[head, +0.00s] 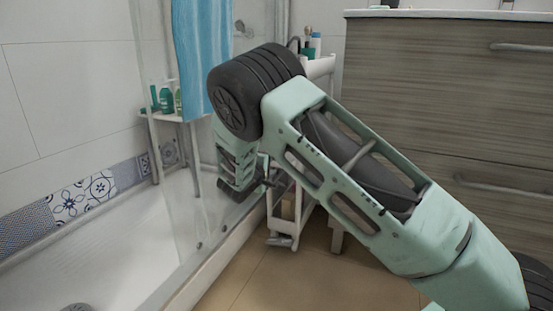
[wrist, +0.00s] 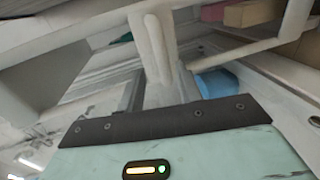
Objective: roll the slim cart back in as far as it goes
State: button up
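The slim white cart (head: 320,68) stands in the gap between the shower and the wood-look cabinet, partly hidden behind my arm. Bottles stand on its top, and its lower frame (head: 283,222) shows below my arm. My gripper (head: 268,182) is low beside the cart's front, its dark fingers near the white frame. I cannot tell whether they touch it. In the wrist view, a pale upright post (wrist: 155,48) and white rails fill the space ahead of my gripper's body. The fingertips cannot be made out there, so their opening is unclear.
The wood-look cabinet (head: 450,105) bounds the cart on the right. The glass shower screen (head: 200,205) and white shower tray (head: 95,255) are on the left. A blue towel (head: 190,55) hangs above a small shelf with green bottles (head: 166,101). Tan floor (head: 290,280) is clear in front.

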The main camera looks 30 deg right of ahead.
jog(key=p+v, duration=0.4)
jog(key=v, duration=0.8)
